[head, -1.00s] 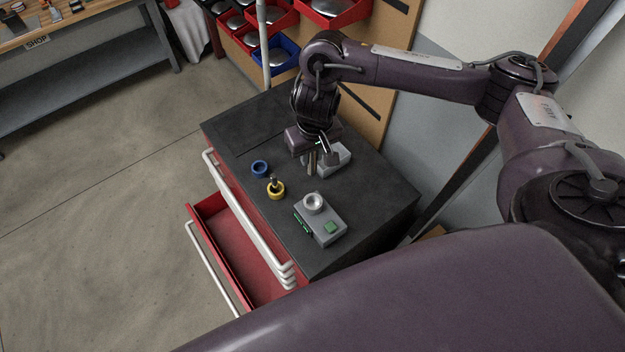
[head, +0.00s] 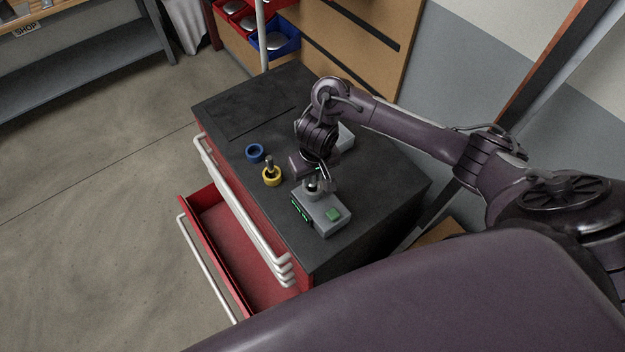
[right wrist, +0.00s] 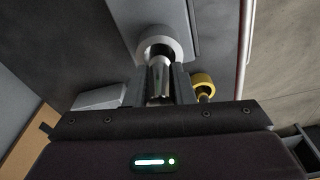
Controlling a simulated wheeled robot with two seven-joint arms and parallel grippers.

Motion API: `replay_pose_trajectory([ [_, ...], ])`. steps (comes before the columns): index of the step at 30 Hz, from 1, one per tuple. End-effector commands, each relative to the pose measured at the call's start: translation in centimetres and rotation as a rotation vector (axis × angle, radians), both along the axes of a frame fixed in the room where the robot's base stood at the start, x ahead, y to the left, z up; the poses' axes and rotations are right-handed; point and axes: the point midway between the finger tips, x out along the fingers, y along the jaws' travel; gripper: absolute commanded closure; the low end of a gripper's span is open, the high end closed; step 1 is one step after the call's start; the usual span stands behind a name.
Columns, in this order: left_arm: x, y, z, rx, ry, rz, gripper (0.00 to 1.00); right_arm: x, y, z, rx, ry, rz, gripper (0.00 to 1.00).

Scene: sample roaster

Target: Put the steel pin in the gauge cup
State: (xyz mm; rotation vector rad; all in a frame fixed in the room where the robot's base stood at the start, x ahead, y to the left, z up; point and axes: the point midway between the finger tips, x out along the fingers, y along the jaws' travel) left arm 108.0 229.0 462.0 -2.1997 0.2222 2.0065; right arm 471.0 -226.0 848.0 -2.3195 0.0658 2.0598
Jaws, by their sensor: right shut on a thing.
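My right gripper (head: 316,184) is shut on the steel pin (right wrist: 158,76), with a finger on each side of it in the right wrist view. It is over the grey gauge box. The gauge cup (right wrist: 163,34), a pale round cup on the box, shows just past the pin's far end. It also shows in the head view (head: 312,194), partly hidden by the gripper. The pin lines up with the cup's opening. I cannot tell whether its tip is inside or just above. My left gripper is not in view.
A pale grey block (head: 345,137) is behind. A red drawer (head: 225,240) hangs open at the cart's left.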

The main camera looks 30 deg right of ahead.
Motion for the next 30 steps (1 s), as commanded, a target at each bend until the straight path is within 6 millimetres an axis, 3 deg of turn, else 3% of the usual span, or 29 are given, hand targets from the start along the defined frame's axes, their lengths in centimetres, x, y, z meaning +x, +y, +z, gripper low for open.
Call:
replay_pose_trajectory([
  [11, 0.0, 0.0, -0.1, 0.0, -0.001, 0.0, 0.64, 0.1, 0.0, -0.3, 0.0, -0.001, 0.0, 1.0],
  [12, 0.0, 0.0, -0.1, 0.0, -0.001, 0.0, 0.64, 0.0, -0.1, -0.5, -0.001, 0.0, 0.001, 0.77],
  [17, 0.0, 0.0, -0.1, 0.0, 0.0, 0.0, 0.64, 0.0, 0.0, -0.4, -0.001, 0.0, 0.0, 0.56],
  [26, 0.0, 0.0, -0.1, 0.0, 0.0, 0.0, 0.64, 0.1, 0.0, -0.3, 0.0, -0.002, 0.0, 0.56],
  [30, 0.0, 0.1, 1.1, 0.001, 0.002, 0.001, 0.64, 0.0, -0.1, 1.5, 0.0, -0.004, 0.001, 0.56],
])
